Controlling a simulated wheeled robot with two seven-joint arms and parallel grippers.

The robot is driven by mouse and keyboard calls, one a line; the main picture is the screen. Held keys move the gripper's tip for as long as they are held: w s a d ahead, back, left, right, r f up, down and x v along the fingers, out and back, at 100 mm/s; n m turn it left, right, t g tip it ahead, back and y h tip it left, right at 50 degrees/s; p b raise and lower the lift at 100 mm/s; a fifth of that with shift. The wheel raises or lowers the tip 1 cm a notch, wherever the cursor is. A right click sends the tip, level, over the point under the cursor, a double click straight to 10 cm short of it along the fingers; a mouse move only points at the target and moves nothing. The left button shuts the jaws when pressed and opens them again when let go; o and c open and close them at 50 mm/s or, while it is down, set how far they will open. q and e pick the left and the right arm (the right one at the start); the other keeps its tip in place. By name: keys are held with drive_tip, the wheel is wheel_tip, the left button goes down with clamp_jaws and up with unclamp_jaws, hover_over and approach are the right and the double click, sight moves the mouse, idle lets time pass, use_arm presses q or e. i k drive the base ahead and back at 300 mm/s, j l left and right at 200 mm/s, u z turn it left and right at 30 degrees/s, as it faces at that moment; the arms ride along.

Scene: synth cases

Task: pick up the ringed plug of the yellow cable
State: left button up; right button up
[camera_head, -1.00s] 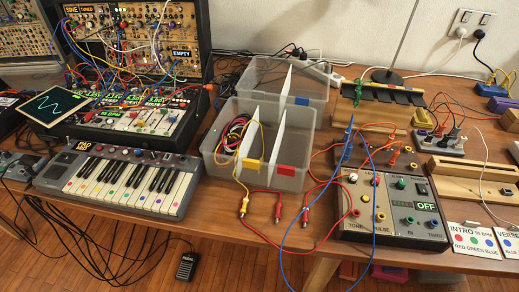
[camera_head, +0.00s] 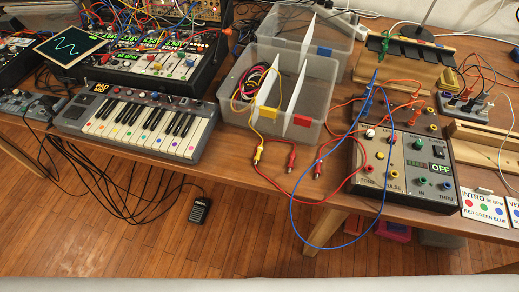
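A yellow cable (camera_head: 236,97) runs out of the front compartment of a clear plastic bin (camera_head: 318,129) and down over its front wall. Its yellow plug (camera_head: 257,154) lies on the wooden table in front of the bin, near the front edge. I cannot make out a ring on it at this size. Two red plugs lie to its right, a nearer red plug (camera_head: 291,161) and a farther red plug (camera_head: 318,167). Neither of my grippers is in view.
A small keyboard (camera_head: 137,126) stands left of the yellow plug. A control box (camera_head: 420,160) reading OFF stands right, with a blue cable (camera_head: 292,205) looping over the table edge. A black pedal (camera_head: 200,211) lies on the wooden floor.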

sight(261, 148)
drive_tip(key=z, duration=0.3)
drive_tip(key=k+j+z, duration=0.15)
drive_tip(key=z, duration=0.25)
drive_tip(key=k+j+z, duration=0.2)
drive_tip(key=z, duration=0.25)
drive_tip(key=k+j+z, duration=0.15)
drive_tip(key=z, duration=0.25)
